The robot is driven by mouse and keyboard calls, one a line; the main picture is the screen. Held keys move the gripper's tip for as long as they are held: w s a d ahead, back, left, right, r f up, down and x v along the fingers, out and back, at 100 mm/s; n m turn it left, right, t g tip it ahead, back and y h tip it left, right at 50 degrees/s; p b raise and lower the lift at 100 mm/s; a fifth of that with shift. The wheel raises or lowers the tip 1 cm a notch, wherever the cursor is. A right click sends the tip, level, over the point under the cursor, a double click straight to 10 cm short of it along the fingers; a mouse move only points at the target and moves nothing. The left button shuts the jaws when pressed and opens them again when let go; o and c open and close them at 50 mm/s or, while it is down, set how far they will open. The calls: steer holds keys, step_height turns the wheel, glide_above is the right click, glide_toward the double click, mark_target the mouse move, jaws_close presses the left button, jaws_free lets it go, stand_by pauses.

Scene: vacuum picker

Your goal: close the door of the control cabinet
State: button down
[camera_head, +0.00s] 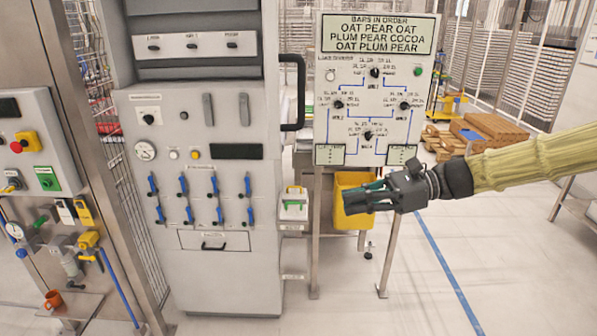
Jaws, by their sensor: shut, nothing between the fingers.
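A tall grey cabinet (222,275) with gauges, switches and blue-handled levers stands left of centre. It looks like the control cabinet, but no label confirms it. A large black handle (299,92) sticks out at its upper right edge. I cannot clearly make out a door leaf or how far it stands open. My gripper (347,200) is at centre right, reaching in from the right and pointing left. It is shut and empty, in front of a yellow bin, below and to the right of the black handle and apart from the cabinet.
A sign board (376,65) on metal legs stands right of the cabinet, above the yellow bin (352,220). A grey machine (45,130) with buttons and valves is at the left. The right floor is mostly clear.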

step_height(320, 180, up, 10)
steer(key=d+y, duration=0.2)
steer(key=s+a+p, duration=0.2)
steer(key=a+p, duration=0.3)
steer(key=a, duration=0.8)
steer(key=shift+a+g, duration=0.4)
